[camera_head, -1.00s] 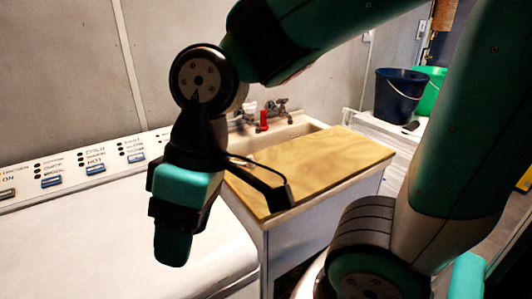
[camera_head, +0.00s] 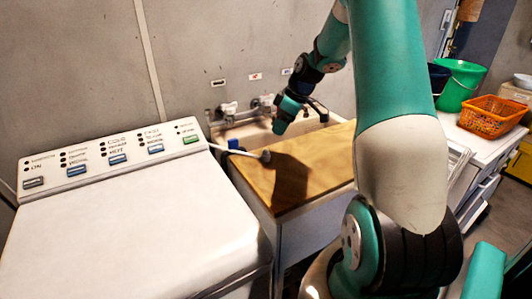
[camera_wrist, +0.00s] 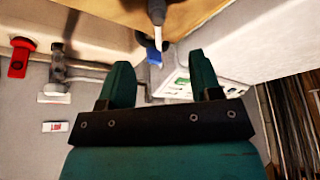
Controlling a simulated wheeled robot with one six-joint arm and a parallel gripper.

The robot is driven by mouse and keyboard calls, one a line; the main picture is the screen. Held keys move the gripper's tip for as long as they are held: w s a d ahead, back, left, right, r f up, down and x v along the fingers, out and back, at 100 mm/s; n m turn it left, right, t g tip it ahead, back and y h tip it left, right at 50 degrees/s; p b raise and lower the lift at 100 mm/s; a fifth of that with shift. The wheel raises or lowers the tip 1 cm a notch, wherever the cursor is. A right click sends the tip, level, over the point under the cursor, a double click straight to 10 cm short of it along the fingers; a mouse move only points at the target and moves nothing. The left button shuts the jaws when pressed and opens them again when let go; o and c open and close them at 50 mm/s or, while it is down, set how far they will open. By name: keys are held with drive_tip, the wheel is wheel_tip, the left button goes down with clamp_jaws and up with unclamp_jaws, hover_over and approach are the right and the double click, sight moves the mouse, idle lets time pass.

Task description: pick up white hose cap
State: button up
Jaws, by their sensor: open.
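I cannot clearly make out the white hose cap. A small whitish fitting (camera_head: 228,108) shows at the left tap on the wall behind the sink in the head view; I cannot tell if it is the cap. My gripper (camera_head: 281,124) is over the sink, near its board-side edge, pointing down. In the wrist view my gripper (camera_wrist: 162,88) has its fingers apart with nothing held between them. A metal tap (camera_wrist: 57,70) and a red fitting (camera_wrist: 18,58) lie left of the fingers there.
A wooden board (camera_head: 315,165) covers the sink's near part. A white-handled tool with a dark end (camera_head: 265,156) lies at its left edge beside a blue item (camera_head: 234,144). A washing machine (camera_head: 120,220) stands left. A green bucket (camera_head: 459,85) and orange basket (camera_head: 491,116) are right.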

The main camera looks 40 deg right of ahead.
sight(267, 150)
drive_tip(key=p+x, duration=0.1)
drive_tip(key=x, duration=0.6)
drive_tip(key=shift+a+f, duration=0.1)
drive_tip(key=shift+p+x, duration=1.3)
drive_tip(key=shift+x, duration=1.5)
drive_tip(key=shift+w, duration=0.15)
drive_tip(key=shift+c, duration=0.4)
drive_tip(key=c, duration=0.9)
